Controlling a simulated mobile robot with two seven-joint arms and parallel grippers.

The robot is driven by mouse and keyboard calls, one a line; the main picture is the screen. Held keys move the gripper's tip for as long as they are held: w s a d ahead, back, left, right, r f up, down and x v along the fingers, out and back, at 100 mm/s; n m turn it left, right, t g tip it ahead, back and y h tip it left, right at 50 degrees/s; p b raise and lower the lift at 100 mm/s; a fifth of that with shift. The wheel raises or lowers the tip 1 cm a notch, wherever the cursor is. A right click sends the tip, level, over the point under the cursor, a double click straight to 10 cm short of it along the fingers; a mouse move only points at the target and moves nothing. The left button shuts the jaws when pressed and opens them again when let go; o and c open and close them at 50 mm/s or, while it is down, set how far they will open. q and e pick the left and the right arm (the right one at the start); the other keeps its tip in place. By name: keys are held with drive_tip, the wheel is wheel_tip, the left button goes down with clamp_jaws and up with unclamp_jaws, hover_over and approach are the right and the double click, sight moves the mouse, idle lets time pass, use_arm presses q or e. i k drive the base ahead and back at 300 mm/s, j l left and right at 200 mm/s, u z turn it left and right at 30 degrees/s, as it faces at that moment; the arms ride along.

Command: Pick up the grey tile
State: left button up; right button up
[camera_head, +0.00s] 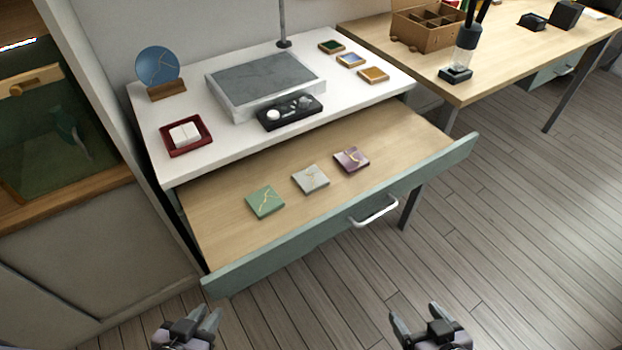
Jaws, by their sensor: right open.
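The grey tile (311,179) has gold seams and lies flat in the open drawer (400,137). It is the middle one of three tiles there, between a green tile (265,202) on its left and a purple tile (351,160) on its right. My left gripper (200,318) is at the bottom left, over the floor in front of the drawer, empty; its fingers appear apart. My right gripper (418,322) is at the bottom, right of centre, open and empty. Both are well apart from the tile.
The drawer front (330,222) with its white handle (374,212) stands between my grippers and the tiles. The white tabletop (225,148) overhangs the drawer's back. It holds a grey slab (265,77), a black control box (290,111), a red tray (186,149) and a blue plate (157,66).

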sight(311, 180)
drive_tip(key=l+u, duration=0.15)
drive_tip(key=u, duration=0.3)
drive_tip(key=l+u, duration=0.15)
drive_tip(key=u, duration=0.3)
drive_tip(key=l+u, duration=0.15)
drive_tip(key=u, duration=0.3)
drive_tip(key=k+z, duration=0.1)
drive_tip(key=z, duration=0.4)
drive_tip(key=k+l+z, duration=0.1)
drive_tip(key=z, duration=0.35)
drive_tip(key=l+z, duration=0.1)
drive_tip(key=z, duration=0.4)
drive_tip(key=k+l+z, duration=0.1)
drive_tip(key=z, duration=0.35)
